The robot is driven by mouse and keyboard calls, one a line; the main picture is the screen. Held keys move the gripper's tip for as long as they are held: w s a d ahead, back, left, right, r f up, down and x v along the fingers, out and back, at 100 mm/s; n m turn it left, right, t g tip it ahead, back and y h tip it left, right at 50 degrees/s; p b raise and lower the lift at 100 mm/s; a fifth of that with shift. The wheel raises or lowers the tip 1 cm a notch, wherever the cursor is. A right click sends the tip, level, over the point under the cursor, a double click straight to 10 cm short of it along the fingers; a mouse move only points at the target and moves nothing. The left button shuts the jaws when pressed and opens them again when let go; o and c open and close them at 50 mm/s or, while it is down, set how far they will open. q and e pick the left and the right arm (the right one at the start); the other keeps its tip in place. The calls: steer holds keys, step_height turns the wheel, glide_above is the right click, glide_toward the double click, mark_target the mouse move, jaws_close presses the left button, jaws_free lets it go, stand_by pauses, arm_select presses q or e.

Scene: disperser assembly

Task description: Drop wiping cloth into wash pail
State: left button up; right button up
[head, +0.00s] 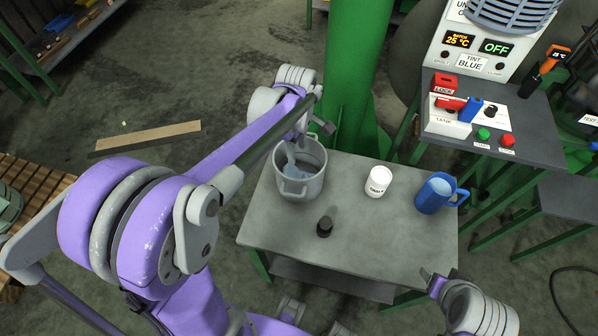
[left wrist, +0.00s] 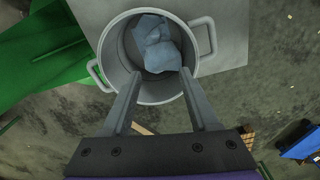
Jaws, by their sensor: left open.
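The wash pail (head: 299,187) is a grey metal pot with two side handles, standing upright on the left part of the metal table. The light blue wiping cloth (left wrist: 155,45) lies crumpled inside the pail (left wrist: 142,96) in the left wrist view. In the head view only part of the cloth shows, between the pail walls. My left gripper (left wrist: 161,78) is open over the pail mouth, its two fingers apart with the cloth beyond their tips. In the head view my arm partly hides this gripper. My right gripper (head: 432,277) is near the table's front right corner, its jaws unclear.
On the table (head: 345,243) stand a white labelled cup (head: 378,182), a blue jug (head: 434,193) and a small black cylinder (head: 324,227). A green column (head: 351,70) rises behind the table. A control stand (head: 495,120) is at the back right. The table's front middle is clear.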

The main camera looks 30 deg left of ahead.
arm_select(q)
steer(key=o, duration=0.5)
steer(key=shift+o, duration=0.2)
step_height(320, 180, up, 6)
steer(key=p, duration=0.3)
steer(key=shift+f, duration=0.25)
arm_select(e)
steer(key=r, duration=0.1)
steer(key=w+r, duration=0.1)
steer(key=r, duration=0.2)
steer(key=shift+w, duration=0.35)
arm_select(q)
steer(key=shift+r, duration=0.1)
arm_select(e)
steer(key=shift+s, duration=0.1)
arm_select(q)
step_height(320, 180, up, 11)
arm_select(e)
steer(key=shift+w+r, duration=0.25)
steer(key=shift+r, duration=0.2)
arm_select(q)
steer(key=shift+f, duration=0.2)
